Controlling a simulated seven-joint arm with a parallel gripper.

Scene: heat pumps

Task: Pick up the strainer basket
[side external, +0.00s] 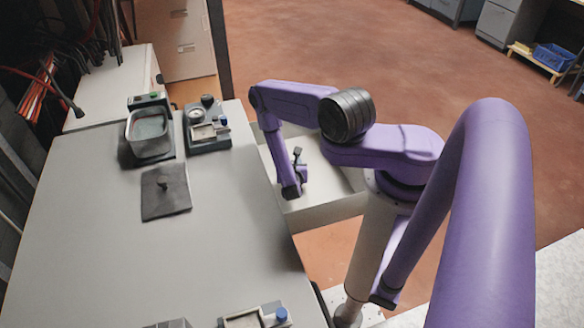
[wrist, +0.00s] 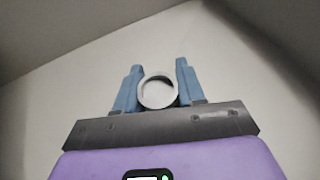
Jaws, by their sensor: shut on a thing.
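The strainer basket (wrist: 157,92) looks like a small, pale, round cup with an open rim in the wrist view. It sits between the two blue fingers of my gripper (wrist: 157,76), which are shut on it. In the side external view my gripper is low inside a pale open bin beside the table. The basket cannot be made out there, and the fingertips are hard to see.
The bin (side external: 335,209) has raised walls close around my gripper. Another device (side external: 255,318) is at the front edge.

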